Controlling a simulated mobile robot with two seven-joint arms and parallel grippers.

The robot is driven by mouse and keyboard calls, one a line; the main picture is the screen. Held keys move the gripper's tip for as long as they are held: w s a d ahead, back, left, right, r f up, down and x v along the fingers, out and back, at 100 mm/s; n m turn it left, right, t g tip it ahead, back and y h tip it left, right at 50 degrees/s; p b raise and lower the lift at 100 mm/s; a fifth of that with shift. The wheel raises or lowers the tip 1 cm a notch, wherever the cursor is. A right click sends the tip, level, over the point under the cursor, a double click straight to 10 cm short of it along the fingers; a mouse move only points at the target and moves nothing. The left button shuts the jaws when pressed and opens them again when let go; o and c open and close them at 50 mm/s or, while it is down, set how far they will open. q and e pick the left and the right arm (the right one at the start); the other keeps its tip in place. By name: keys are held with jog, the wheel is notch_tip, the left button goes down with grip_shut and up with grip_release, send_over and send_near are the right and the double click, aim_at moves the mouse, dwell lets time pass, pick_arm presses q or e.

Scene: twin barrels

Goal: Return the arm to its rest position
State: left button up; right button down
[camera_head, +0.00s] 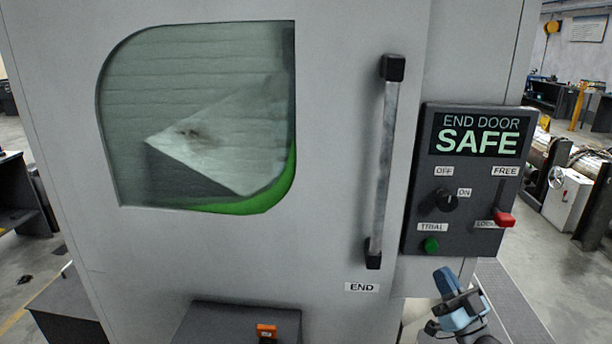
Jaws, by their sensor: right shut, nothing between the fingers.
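My right gripper (452,287) is at the lower right in the head view, just below the control panel (418,215). Its blue-grey fingers are shut and empty, and they appear clear of the panel. Part of my right arm shows below it at the bottom edge. My left gripper is out of view.
A grey machine door marked END has a window (200,120) and a vertical handle (384,160). The panel carries a lit SAFE sign (480,141), a black knob (446,201), a green button (431,245) and a red lever (505,219) down by the LOCK label.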

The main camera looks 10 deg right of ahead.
jog(key=s+a+f+g+h+p, duration=0.2)
jog(key=s+a+f+g, duration=0.4)
jog(key=s+f, duration=0.6)
jog(key=s+a+f+g+h+p, duration=0.1)
jog(key=s+a+f+g+h, duration=0.1)
jog(key=s+a+f+g, duration=0.4)
jog(key=s+a+f, duration=0.4)
jog(key=s+f, duration=0.2)
jog(key=f, duration=0.1)
jog(key=shift+s+a+f+m+g+p, duration=0.25)
jog(key=shift+s+a+m+g+p, duration=0.05)
jog(key=shift+s+g+p, duration=0.1)
